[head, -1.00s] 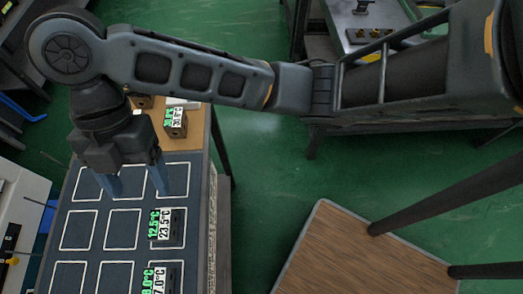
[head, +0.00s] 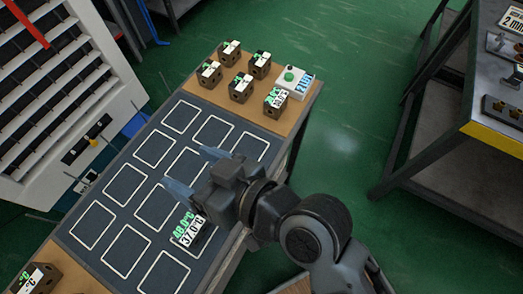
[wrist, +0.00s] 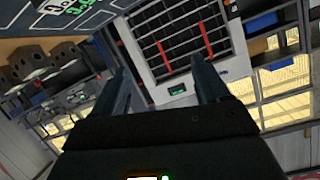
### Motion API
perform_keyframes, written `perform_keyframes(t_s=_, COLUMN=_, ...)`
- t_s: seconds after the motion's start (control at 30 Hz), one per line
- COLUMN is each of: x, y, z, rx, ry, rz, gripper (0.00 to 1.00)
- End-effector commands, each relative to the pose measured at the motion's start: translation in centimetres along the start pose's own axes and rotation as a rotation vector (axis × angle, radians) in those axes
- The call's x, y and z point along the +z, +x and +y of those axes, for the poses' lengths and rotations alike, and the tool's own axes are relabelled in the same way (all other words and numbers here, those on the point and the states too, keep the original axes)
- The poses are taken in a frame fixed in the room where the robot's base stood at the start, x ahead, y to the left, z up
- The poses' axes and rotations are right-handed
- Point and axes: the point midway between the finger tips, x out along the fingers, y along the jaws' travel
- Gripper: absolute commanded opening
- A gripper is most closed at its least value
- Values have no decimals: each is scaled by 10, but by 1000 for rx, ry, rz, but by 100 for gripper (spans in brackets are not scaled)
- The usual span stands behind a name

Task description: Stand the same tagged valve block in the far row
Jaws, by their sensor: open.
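A tagged valve block (head: 190,232) stands on the dark gridded mat, in the right column, partly covered by my gripper; its tag seems to read 48.0°C over 37.0°C. The mat's far row of outlined squares (head: 182,116) shows empty. My gripper (head: 196,170) is open, its two blue fingers apart over the mat, with nothing seen between them. In the wrist view the fingers (wrist: 160,85) also stand apart and empty. Part of the mat's right column is hidden behind my gripper.
Several brown tagged blocks (head: 240,87) stand on the wooden far end, beside a white box with a green button (head: 292,80). Another block (head: 38,277) sits at the near left corner. A white louvred cabinet (head: 70,80) stands left; a metal bench (head: 490,100) stands right.

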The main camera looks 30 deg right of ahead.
Motion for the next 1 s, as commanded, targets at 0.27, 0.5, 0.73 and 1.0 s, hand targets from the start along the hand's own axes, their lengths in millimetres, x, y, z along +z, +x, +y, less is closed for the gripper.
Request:
perform_keyframes(t_s=0.27, x=63, y=-116, z=46, rx=343, ry=122, rz=35, gripper=75)
perform_keyframes(t_s=0.5, x=75, y=-232, z=71, rx=520, ry=35, rz=79, gripper=75)
perform_keyframes(t_s=0.73, x=60, y=-293, z=75, rx=543, ry=-71, rz=118, gripper=75)
perform_keyframes(t_s=1.0, x=55, y=-303, z=76, rx=541, ry=-94, rz=128, gripper=75)
